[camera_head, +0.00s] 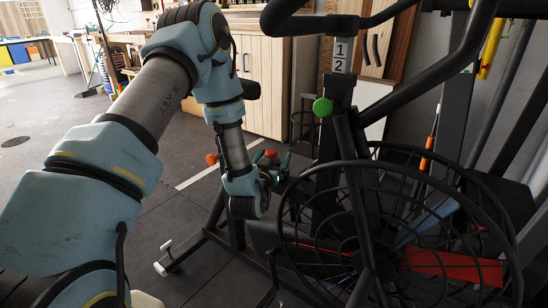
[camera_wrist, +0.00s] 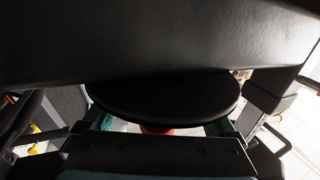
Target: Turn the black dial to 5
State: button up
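My gripper (camera_head: 272,162) is at the end of my arm, low beside the black exercise machine in the head view. Its green-tipped fingers stand apart, with a small red knob-like part between or behind them. In the wrist view my gripper (camera_wrist: 165,127) also shows its fingers spread left and right, and the red part (camera_wrist: 157,130) shows between them. A black rounded disc (camera_wrist: 165,98) lies across the view in front of the fingertips and hides their ends. I cannot tell if this disc is the black dial. No numbers or pointer are readable on it.
A broad black surface (camera_wrist: 150,40) fills the top of the wrist view, very close. In the head view the machine's wire fan cage (camera_head: 395,235) and black frame bars stand right of my gripper. A green knob (camera_head: 322,107) is on its post. Wooden cabinets (camera_head: 270,75) stand behind.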

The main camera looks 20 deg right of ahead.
jog(key=c, duration=1.3)
jog(key=shift+o, duration=0.2)
jog(key=shift+m+g+h, duration=0.3)
jog(key=shift+h, duration=0.1)
jog(key=m+g+h+b, duration=0.1)
jog(key=m+g, duration=0.1)
jog(key=m+g+h, duration=0.1)
jog(key=g+h, duration=0.1)
jog(key=g, duration=0.1)
jog(key=s+m+g+h+b, duration=0.1)
jog(key=m+g, duration=0.1)
jog(key=shift+s+d+m+h+b, duration=0.1)
jog(key=shift+d+m+h+b, duration=0.2)
jog(key=shift+d+b, duration=0.1)
jog(key=shift+s+m+g, duration=0.35)
jog(key=shift+m+g, duration=0.9)
jog(key=shift+g, duration=0.8)
jog(key=shift+s+m+g, duration=0.4)
jog(key=shift+m+g, duration=0.9)
jog(key=shift+g, duration=0.7)
jog(key=shift+s+m+g, duration=0.35)
jog(key=shift+m+g, duration=0.9)
jog(key=shift+g, duration=0.8)
